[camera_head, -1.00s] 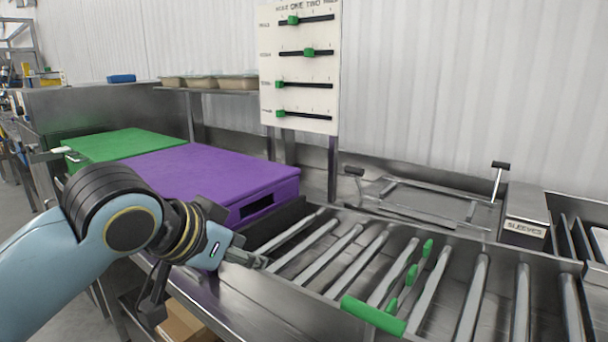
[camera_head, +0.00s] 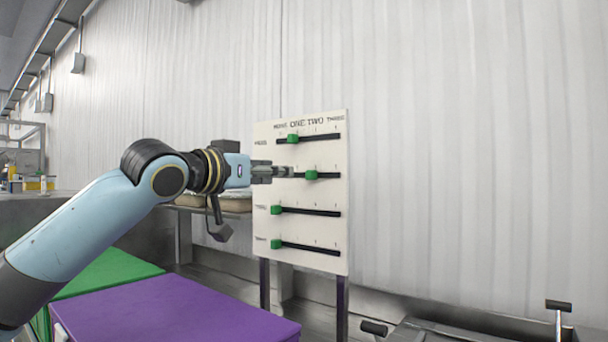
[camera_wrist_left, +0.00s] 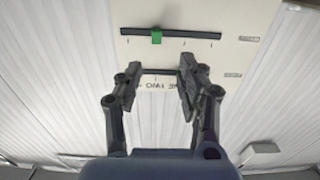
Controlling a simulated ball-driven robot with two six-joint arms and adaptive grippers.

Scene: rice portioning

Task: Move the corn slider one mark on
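A white slider board (camera_head: 262,225) stands upright with four black tracks and green knobs. The row labels are too small to read, so I cannot tell which is corn. The top knob (camera_head: 292,139) is near ONE, the second knob (camera_head: 311,175) near TWO. The third knob (camera_head: 276,210) and bottom knob (camera_head: 277,244) are at the left end. My left gripper (camera_head: 290,172) is just left of the second knob in the head view. In the wrist view its fingers (camera_wrist_left: 158,88) are apart and empty, with the second knob (camera_wrist_left: 156,37) beyond them. My right gripper is out of view.
A purple lid (camera_head: 180,315) and a green lid (camera_head: 105,272) lie below my left arm. Tan tubs (camera_head: 236,203) sit on a shelf behind the arm. A metal frame with a black-topped handle (camera_head: 558,306) is at lower right. The wall right of the board is bare.

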